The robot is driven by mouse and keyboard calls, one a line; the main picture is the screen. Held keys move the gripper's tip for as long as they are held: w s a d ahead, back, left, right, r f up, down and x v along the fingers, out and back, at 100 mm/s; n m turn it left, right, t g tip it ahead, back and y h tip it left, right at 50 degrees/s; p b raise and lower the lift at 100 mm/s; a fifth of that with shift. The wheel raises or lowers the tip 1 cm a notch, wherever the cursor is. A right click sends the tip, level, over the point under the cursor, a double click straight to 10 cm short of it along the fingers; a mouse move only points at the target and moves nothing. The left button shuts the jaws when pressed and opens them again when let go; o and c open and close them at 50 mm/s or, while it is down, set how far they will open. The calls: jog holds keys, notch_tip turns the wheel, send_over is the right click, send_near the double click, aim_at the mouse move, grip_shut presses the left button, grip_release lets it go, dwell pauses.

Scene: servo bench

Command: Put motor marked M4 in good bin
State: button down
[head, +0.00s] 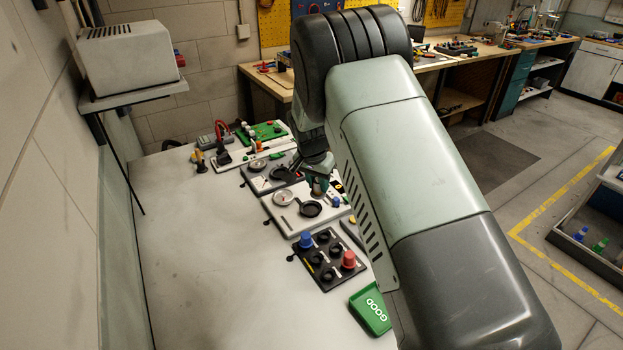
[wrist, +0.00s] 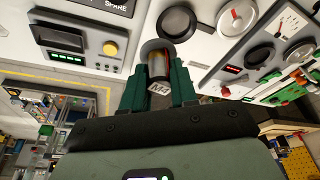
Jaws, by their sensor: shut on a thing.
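In the wrist view, my gripper (wrist: 158,82) is shut on the motor marked M4 (wrist: 159,87), a short cylinder whose pale label faces the camera between the green fingers. In the head view, my gripper (head: 318,187) is above the white panel, near its black ring socket (head: 311,208); the arm partly hides this area and the motor is too small to read there. I cannot tell whether the motor is clear of the panel. The good bin (head: 371,311), a green tray lettered GOOD, is at the front right of the bench, apart from my gripper.
A black tray (head: 326,262) with several round sockets holds a blue motor (head: 305,240) and a red motor (head: 349,260), between the panel and the bin. A grey panel (head: 268,172) stands farther back. The left side of the white bench (head: 195,250) is clear.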

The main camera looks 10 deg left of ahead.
jog(key=s+d+f+m, duration=0.1)
jog(key=s+d+m, duration=0.2)
jog(key=s+m, duration=0.1)
jog(key=s+d+f+m+g+h, duration=0.1)
jog(key=s+d+m, duration=0.2)
jog(key=s+d, duration=0.1)
jog(key=s+d+f+m+g+h, duration=0.1)
jog(key=s+d+m, duration=0.2)
jog(key=d+m, duration=0.1)
jog(key=shift+s+d+f+m, duration=0.1)
jog(key=shift+s+d+m, duration=0.05)
jog(key=shift+s+m, duration=0.2)
jog(key=s+d+m+g, duration=0.2)
jog(key=s+d+m, duration=0.65)
jog(key=s, duration=0.35)
jog(key=shift+m+g, duration=0.3)
jog(key=shift+m, duration=0.2)
jog(key=shift+w+a+f, duration=0.1)
jog(key=shift+a+f, duration=0.05)
jog(key=shift+f, duration=1.65)
jog(key=shift+w+a+f, duration=0.1)
jog(key=shift+a+f, duration=0.05)
jog(key=shift+f, duration=1.6)
jog(key=shift+f, duration=0.25)
jog(key=c, duration=0.8)
grip_release()
jog(key=shift+c, duration=1.4)
